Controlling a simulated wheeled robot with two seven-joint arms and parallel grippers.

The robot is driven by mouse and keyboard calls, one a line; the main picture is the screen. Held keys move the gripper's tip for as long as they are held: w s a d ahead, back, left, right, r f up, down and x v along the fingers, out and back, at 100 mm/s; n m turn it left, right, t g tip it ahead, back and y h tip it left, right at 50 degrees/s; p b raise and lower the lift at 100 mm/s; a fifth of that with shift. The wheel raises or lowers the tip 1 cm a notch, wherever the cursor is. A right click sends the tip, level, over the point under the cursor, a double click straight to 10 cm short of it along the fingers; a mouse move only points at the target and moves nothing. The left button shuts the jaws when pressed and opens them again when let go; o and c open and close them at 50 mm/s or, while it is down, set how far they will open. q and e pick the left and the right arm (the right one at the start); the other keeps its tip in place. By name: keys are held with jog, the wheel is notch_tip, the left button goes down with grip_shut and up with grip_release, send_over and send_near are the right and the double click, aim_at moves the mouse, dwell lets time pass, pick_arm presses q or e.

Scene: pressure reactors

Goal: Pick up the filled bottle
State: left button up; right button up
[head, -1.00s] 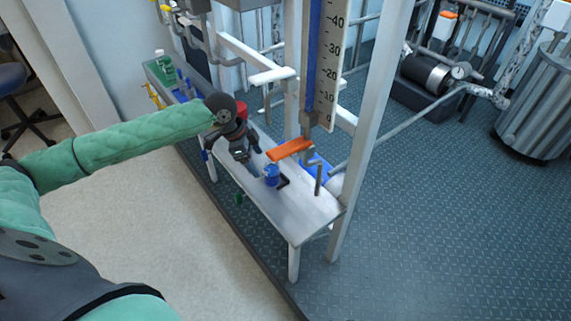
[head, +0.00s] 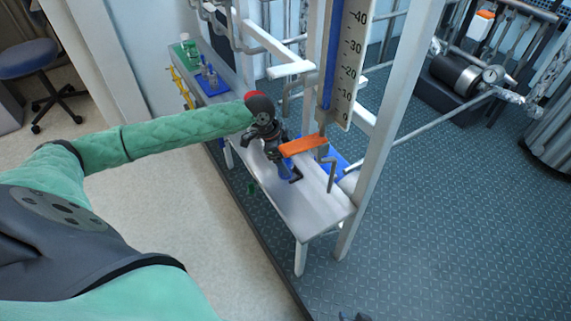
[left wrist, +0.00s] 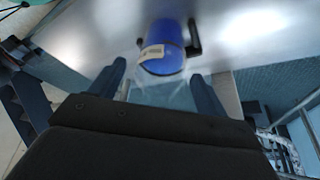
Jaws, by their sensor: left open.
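The bottle with blue contents and a pale label (left wrist: 163,52) stands on the metal bench in the left wrist view. Its clear part reaches between my fingers there. In the head view only a little of the blue bottle (head: 286,174) shows beneath my gripper. My left gripper (head: 273,152) is open above the bench, its fingers on either side of the bottle; in the left wrist view the gripper (left wrist: 160,82) shows gaps on both sides and no grip. A small dark tip at the bottom edge of the head view seems to be my right gripper (head: 355,317), mostly cut off.
An orange lever (head: 303,146) and a bent metal pipe (head: 331,172) are close to the right of my left gripper.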

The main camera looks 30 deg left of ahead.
pick_arm(q)
jog(key=shift+x, duration=0.8)
jog(key=c, duration=1.3)
jog(key=shift+r, duration=0.1)
